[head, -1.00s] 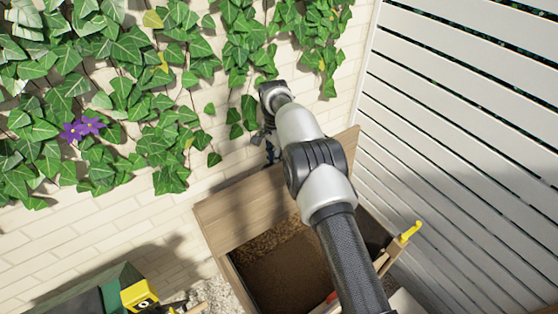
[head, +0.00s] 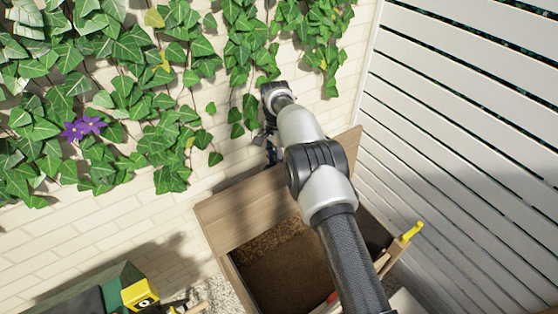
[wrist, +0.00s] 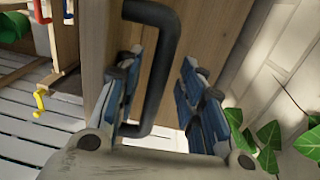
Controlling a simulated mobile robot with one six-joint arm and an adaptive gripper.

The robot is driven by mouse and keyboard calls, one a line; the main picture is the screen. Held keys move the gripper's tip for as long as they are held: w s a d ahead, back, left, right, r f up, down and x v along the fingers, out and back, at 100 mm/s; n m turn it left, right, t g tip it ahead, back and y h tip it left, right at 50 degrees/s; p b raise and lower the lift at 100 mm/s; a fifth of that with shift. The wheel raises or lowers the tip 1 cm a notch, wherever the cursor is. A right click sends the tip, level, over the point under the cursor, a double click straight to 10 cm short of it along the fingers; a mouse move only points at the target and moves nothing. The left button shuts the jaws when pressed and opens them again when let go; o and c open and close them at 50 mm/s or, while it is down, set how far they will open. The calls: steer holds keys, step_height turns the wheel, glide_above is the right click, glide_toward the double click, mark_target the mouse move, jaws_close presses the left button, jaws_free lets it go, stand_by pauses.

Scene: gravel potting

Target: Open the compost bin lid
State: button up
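The compost bin lid (head: 238,212) is a wooden panel raised steeply at the back of the bin, near the brick wall. The bin (head: 236,283) stands open below it, with brown compost inside. My gripper (head: 270,150) is at the lid's upper edge, partly hidden behind my arm. In the wrist view the lid (wrist: 215,35) carries a black bar handle (wrist: 165,75). My gripper's blue-padded fingers (wrist: 162,62) are spread apart, with the handle in the gap between them. I cannot tell whether a finger touches the handle.
Ivy (head: 130,90) covers the brick wall behind the lid. A white slatted fence (head: 460,150) stands close on the right. A yellow hook-ended tool (head: 410,233) lies at the bin's right edge. A green and yellow object (head: 138,293) is at lower left.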

step_height(320, 180, up, 10)
steer(key=shift+f, duration=0.1)
stand_by(0.4)
stand_by(0.5)
